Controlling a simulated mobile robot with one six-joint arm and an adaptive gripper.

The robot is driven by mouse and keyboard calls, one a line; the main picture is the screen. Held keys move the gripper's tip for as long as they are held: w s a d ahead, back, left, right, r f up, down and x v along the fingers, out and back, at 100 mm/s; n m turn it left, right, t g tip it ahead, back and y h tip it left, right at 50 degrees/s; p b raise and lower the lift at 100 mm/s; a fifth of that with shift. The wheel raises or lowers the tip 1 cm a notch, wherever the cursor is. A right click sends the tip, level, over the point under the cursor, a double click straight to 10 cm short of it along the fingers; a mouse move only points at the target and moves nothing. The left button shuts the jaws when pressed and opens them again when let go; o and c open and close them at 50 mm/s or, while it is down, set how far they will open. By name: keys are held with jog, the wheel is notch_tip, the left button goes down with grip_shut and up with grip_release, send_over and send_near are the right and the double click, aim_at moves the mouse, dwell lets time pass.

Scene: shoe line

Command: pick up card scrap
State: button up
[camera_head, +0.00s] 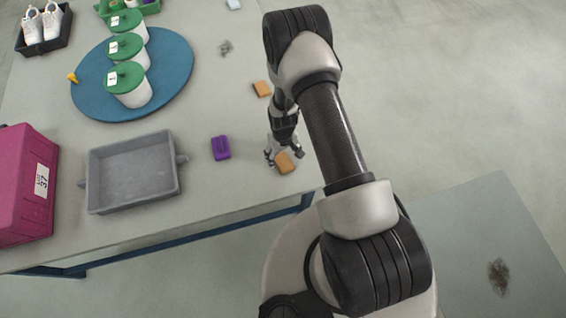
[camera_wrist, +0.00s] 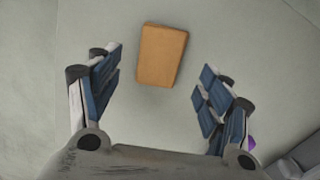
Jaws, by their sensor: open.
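A tan-brown, flat rectangular piece (camera_head: 285,163) lies on the table near its right edge; it also shows in the wrist view (camera_wrist: 162,56), between and beyond my fingers. A similar orange-brown piece (camera_head: 262,88) lies further up the table. I cannot tell for certain which one is the card scrap. My gripper (camera_head: 281,155) is open and empty, close above the nearer piece. In the wrist view its fingers (camera_wrist: 160,66) stand to either side, with gaps between them and the piece.
A purple block (camera_head: 221,148) lies left of my gripper. Further left are a grey tray (camera_head: 91,200) and a magenta box (camera_head: 18,200). A blue round mat (camera_head: 178,70) bears white jars with green lids (camera_head: 128,88). A small grey crumpled bit (camera_head: 225,47) lies at the back.

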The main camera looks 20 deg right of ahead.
aim_at(283, 162)
notch_tip(283, 162, down, 4)
jog(key=shift+f+b, duration=0.2)
jog(key=shift+b, duration=0.5)
jog(key=shift+r, duration=0.1)
jog(key=shift+c, duration=0.2)
jog(key=c, duration=0.9)
